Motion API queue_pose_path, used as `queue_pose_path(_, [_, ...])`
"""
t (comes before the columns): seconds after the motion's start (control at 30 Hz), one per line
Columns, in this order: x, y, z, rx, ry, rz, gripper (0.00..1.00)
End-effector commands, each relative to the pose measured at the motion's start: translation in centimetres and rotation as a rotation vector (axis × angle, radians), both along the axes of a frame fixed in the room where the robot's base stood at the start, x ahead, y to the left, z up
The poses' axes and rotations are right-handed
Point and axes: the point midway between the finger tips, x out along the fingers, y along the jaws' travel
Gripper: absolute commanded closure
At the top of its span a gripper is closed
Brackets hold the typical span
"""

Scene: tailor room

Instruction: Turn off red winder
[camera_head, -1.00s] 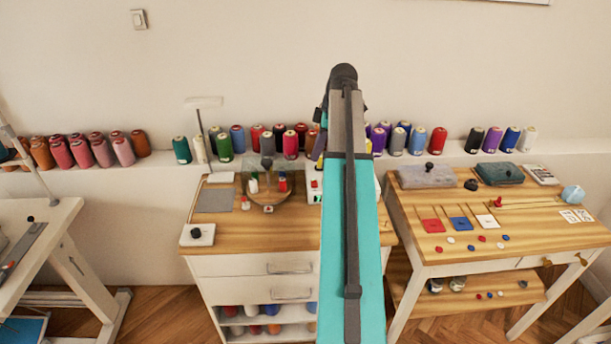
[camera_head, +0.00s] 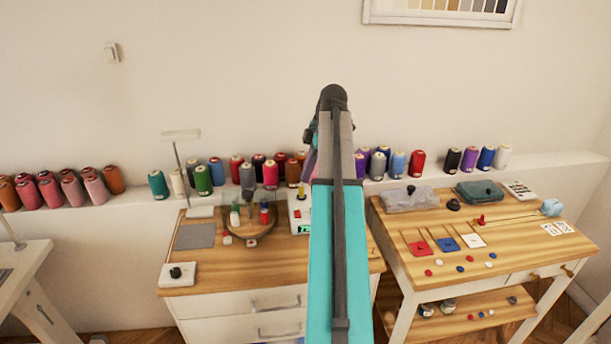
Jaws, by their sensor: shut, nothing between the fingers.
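A white boxy device (camera_head: 295,211) stands at the back right of the drawer cabinet's top, partly hidden behind my arm. It has a small red part, a lit green patch and a yellow cone on top. I cannot tell for sure that it is the red winder. A round wooden stand (camera_head: 262,235) with small green, red and white spools is just left of it. My arm rises through the middle of the picture in front of the cabinet. My gripper is hidden behind the arm.
The cabinet top (camera_head: 225,263) is mostly bare in front. A white box with a black knob (camera_head: 176,272) sits at its left corner. A wooden table (camera_head: 390,232) with colored squares and buttons stands on the right. Several thread cones line the wall ledge.

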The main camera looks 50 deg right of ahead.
Motion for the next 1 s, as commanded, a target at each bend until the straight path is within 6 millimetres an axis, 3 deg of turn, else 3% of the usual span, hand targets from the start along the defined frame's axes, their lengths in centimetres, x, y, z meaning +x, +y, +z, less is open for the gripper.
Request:
queue_pose_path(0.73, [1.9, 1.8, -8.2, 0.002, 0.002, 0.002, 1.00])
queue_pose_path(1.0, [2.1, 1.6, -10.7, 0.001, 0.001, 0.002, 1.00])
